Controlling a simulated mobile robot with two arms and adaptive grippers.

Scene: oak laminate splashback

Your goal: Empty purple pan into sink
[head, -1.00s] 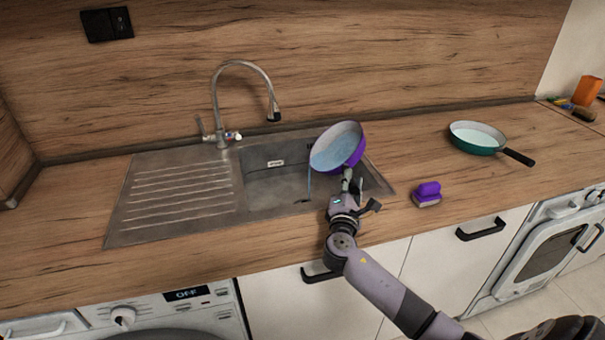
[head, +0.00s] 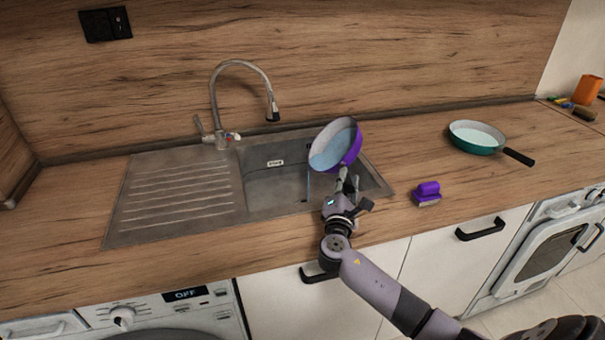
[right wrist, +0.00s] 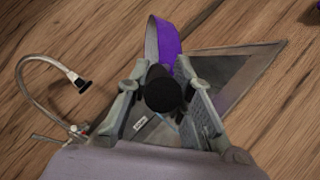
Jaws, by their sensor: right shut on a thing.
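The purple pan (head: 347,150) is held tilted steeply to the left above the right part of the sink basin. Pale blue liquid (head: 331,148) lies in it, and a thin stream falls from its lower left edge into the sink (head: 262,188). My right gripper (head: 344,180) is shut on the pan's handle. In the right wrist view the dark handle end (right wrist: 163,92) sits between the two fingers, with the purple pan side (right wrist: 168,42) beyond. My left gripper is not in view.
A curved tap (head: 243,65) stands behind the sink. A purple sponge (head: 427,193) lies on the counter right of the sink. A teal pan (head: 477,138) with pale contents stands farther right. The ridged drainboard (head: 180,195) is clear.

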